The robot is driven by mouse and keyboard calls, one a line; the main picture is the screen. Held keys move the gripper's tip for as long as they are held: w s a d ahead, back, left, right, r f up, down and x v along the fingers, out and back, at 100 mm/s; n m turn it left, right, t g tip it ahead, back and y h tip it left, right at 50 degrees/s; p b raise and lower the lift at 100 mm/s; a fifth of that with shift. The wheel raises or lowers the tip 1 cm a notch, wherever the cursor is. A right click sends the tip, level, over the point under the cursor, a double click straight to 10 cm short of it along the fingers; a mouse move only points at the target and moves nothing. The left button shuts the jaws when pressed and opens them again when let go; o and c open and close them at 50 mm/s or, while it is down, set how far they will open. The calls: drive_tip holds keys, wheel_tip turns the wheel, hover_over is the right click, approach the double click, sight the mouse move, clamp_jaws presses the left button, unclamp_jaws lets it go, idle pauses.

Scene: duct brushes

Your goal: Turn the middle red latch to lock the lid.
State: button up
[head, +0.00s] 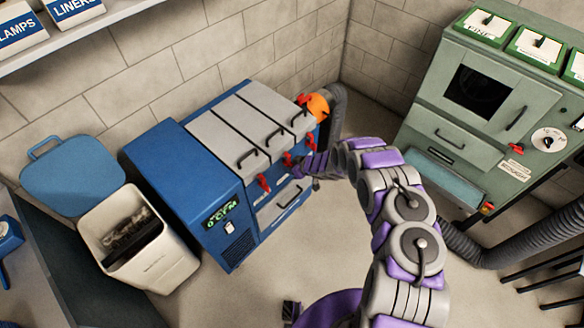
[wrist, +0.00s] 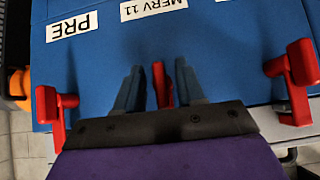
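The blue cabinet (head: 218,180) has three grey lid panels with black handles and red latches along the front edge. The middle red latch (head: 287,158) lies by my gripper in the head view. In the wrist view my gripper (wrist: 160,80) has its two blue-grey fingers apart, with the middle red latch (wrist: 162,85) showing upright between them. Thin gaps seem to separate latch and fingers; contact is unclear. The latch's lower part is hidden behind my gripper. The other red latches stand at left (wrist: 52,112) and right (wrist: 295,82).
Labels PRE (wrist: 72,27) and MERV 11 (wrist: 152,8) mark the blue surface. A white bin (head: 150,255) stands left, a green machine (head: 440,120) right. The floor in front is mostly clear.

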drive_tip(key=shift+s+d+r, duration=0.1)
drive_tip(key=shift+d+r, duration=0.2)
drive_tip(key=shift+r, duration=0.15)
drive_tip(key=p+v, duration=0.2)
drive_tip(key=v, duration=1.4)
drive_tip(key=shift+s, duration=0.15)
